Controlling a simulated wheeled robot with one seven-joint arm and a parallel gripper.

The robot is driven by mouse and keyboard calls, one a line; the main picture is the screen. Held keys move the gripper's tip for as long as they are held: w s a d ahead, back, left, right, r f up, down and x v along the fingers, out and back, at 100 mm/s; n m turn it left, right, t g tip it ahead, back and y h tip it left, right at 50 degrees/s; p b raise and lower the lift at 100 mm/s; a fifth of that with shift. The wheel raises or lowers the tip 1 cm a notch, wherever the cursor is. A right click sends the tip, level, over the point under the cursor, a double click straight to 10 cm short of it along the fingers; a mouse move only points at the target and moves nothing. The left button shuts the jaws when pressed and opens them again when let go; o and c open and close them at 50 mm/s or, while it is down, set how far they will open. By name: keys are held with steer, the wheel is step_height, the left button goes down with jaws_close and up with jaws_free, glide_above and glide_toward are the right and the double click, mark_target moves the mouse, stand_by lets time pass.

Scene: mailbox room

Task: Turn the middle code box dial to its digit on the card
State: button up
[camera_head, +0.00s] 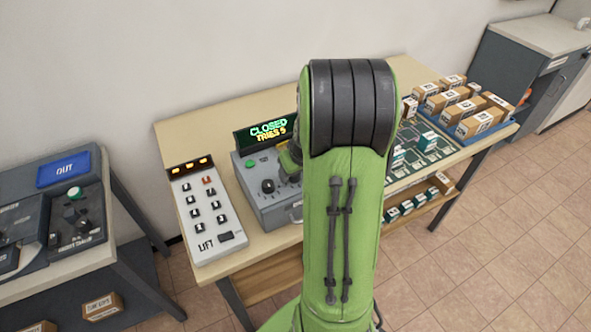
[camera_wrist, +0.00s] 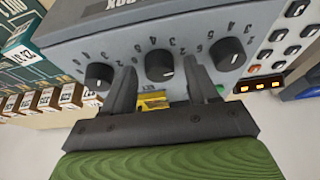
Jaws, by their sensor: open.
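The grey code box (camera_head: 247,181) stands on the table under a display (camera_head: 267,132) reading CLOSED and TRIES 5. In the wrist view its panel has three black dials ringed by digits. The middle dial (camera_wrist: 159,62) lies between and just beyond the tips of my open gripper (camera_wrist: 159,68); I cannot tell whether they touch. Its white mark points toward the lower right of the picture. The other dials are at picture left (camera_wrist: 98,76) and picture right (camera_wrist: 229,54). In the head view my arm hides part of the box and my gripper. I cannot make out the card.
The LIFT keypad (camera_head: 206,213) stands left of the code box. Right of my arm are a green board (camera_head: 411,153) and trays of parcels (camera_head: 476,120). A separate table with an OUT panel (camera_head: 63,169) is at far left. A yellow piece (camera_wrist: 152,101) shows between my fingers.

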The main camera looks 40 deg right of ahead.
steer(key=p+v, duration=0.3)
steer(key=v, duration=1.2)
steer(key=shift+r, duration=0.4)
steer(key=shift+s, duration=0.1)
steer(key=s+a+r+n, duration=0.1)
steer(key=s+a, duration=0.2)
steer(key=a, duration=0.4)
steer(key=s+a+r+n+y, duration=0.1)
steer(key=s+a, duration=0.2)
steer(key=a, duration=0.4)
steer(key=s+a+n+t, duration=0.1)
steer(key=s+a, duration=0.2)
steer(key=a, duration=0.4)
steer(key=shift+s+a+r, duration=0.2)
steer(key=shift+s+r, duration=0.05)
steer(key=shift+r, duration=0.15)
steer(key=shift+d, duration=0.1)
